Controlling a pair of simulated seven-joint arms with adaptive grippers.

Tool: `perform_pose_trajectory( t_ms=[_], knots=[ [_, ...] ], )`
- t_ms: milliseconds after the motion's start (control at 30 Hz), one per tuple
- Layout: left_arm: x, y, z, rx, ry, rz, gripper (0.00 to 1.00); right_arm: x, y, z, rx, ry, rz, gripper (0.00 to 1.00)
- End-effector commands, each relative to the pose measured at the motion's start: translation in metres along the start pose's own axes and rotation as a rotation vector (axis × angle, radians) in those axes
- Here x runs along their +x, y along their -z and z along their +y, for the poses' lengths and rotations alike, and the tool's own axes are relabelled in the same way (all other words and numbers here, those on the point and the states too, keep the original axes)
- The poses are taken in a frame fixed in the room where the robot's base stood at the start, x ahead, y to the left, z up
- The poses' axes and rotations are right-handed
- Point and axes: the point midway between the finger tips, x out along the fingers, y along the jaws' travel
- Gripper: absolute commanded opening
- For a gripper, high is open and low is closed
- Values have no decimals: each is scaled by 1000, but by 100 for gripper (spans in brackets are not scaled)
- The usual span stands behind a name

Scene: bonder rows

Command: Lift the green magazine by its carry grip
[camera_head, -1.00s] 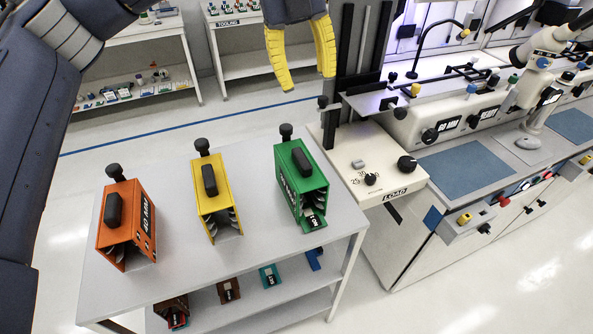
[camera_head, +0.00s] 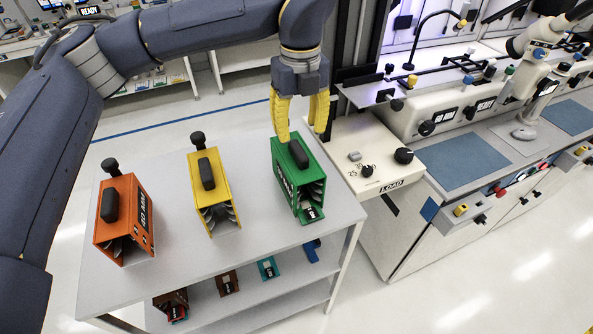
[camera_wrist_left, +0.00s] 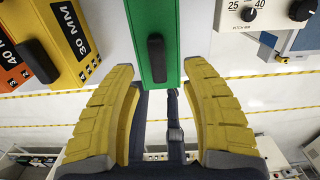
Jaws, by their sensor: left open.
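The green magazine (camera_head: 285,182) stands upright on the right end of the cart's top shelf, with a black carry grip (camera_head: 299,154) on its top. My left gripper (camera_head: 301,131) is open with yellow fingers, above and at the back end of the green magazine. In the left wrist view the green magazine (camera_wrist_left: 148,25) lies ahead of the spread fingertips (camera_wrist_left: 160,68), and its black grip (camera_wrist_left: 157,57) shows between them in line. The grip appears untouched. My right gripper is not in view.
A yellow magazine (camera_head: 225,185) and an orange magazine (camera_head: 130,240) stand to the left on the cart top (camera_head: 190,264). A bonder with a LOAD panel (camera_head: 350,181) stands close on the right. Small parts lie on the lower shelf.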

Motion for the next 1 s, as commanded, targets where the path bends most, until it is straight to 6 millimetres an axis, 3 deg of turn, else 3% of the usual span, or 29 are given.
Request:
perform_pose_trajectory(
  t_ms=[333,700,1000],
  knots=[
    [19,0,1,0,0,2,47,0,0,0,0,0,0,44],
    [59,-2,4,1,0,2,47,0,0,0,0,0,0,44],
    [64,-3,4,0,1,0,47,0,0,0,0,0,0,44]
  ],
)
